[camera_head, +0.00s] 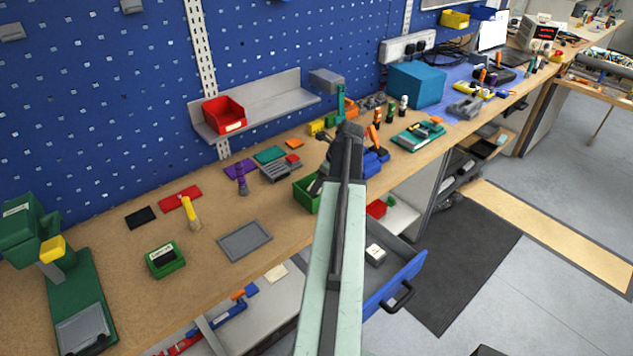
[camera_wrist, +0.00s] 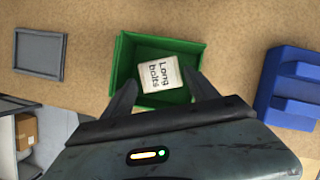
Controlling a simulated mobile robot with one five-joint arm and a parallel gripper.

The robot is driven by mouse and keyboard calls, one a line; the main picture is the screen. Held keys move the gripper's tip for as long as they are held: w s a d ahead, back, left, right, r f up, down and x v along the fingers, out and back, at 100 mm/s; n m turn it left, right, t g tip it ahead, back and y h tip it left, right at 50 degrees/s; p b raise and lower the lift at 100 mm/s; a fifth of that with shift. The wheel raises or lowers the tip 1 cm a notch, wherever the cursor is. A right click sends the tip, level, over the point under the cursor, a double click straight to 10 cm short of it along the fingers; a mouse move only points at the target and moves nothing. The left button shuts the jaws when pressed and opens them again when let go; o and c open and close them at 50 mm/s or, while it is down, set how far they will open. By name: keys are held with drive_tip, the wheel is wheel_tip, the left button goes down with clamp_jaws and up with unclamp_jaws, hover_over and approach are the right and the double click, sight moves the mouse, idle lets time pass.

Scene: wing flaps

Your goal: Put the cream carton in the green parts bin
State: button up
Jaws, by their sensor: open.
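The cream carton (camera_wrist: 160,74), labelled "Long bolts", lies inside the green parts bin (camera_wrist: 121,62) in the wrist view. It rests within the bin's walls. In the head view the green bin (camera_head: 304,196) stands near the bench's front edge, partly hidden by my arm, and the carton cannot be made out. My gripper (camera_wrist: 160,92) is open over the bin. Its two dark fingers are spread at either side of the carton, apart from it as far as I can tell.
A blue holder (camera_wrist: 290,88) stands right of the bin. A grey tray (camera_head: 245,240) lies to the left on the bench. Below, a blue drawer (camera_head: 398,280) is open with a white box (camera_head: 375,256) in it. A red bin (camera_head: 224,114) sits on the shelf.

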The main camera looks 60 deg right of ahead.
drive_tip(key=p+v, duration=0.5)
drive_tip(key=v, duration=0.3)
drive_tip(key=shift+f, duration=0.1)
drive_tip(key=w+a+f+n+g+y, duration=0.1)
drive_tip(key=w+a+n, duration=0.7)
drive_tip(key=a, duration=0.5)
drive_tip(key=w+a+n+g, duration=0.1)
drive_tip(key=w+a+n, duration=0.6)
drive_tip(key=w+a, duration=0.4)
drive_tip(key=w+a+n+g+h, duration=0.1)
drive_tip(key=a+n+g, duration=0.1)
drive_tip(key=a+n, duration=1.8)
drive_tip(key=a, duration=1.5)
drive_tip(key=shift+w+f+g, duration=0.15)
drive_tip(key=shift+f+g, duration=0.15)
drive_tip(key=shift+f, duration=0.1)
